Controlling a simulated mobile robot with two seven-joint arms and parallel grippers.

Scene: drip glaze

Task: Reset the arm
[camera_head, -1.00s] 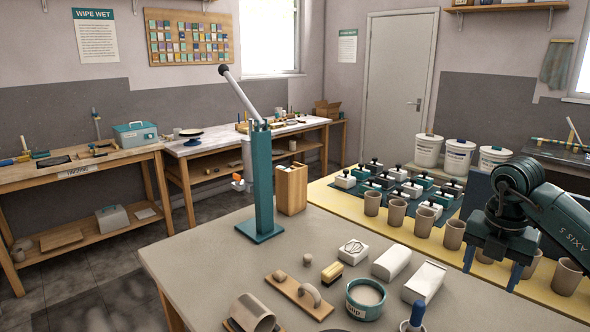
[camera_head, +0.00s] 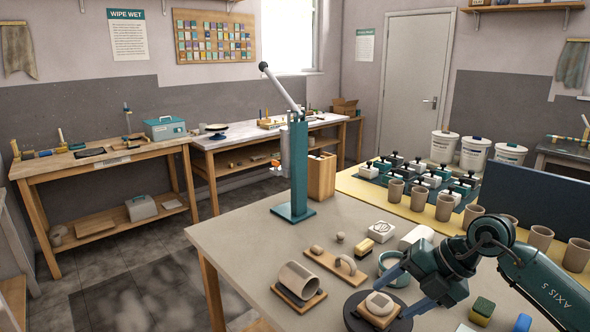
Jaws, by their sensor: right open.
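My right gripper (camera_head: 405,293) is dark teal with blue fingers. It is open, with its fingers pointing left and down over the front of the grey table (camera_head: 225,236). Close to its fingertips, a round dark disc (camera_head: 352,316) bears a wooden block with a beige clay piece (camera_head: 379,303) on it. I cannot tell whether the fingers touch the piece. The arm partly covers a teal-rimmed tub (camera_head: 391,259) and a white block (camera_head: 416,237) behind it. My left gripper is out of view.
A teal lever press (camera_head: 299,170) stands by a wooden box (camera_head: 321,175) on the table. Several cups (camera_head: 444,207) stand behind. Sponges (camera_head: 482,309) lie at front right.

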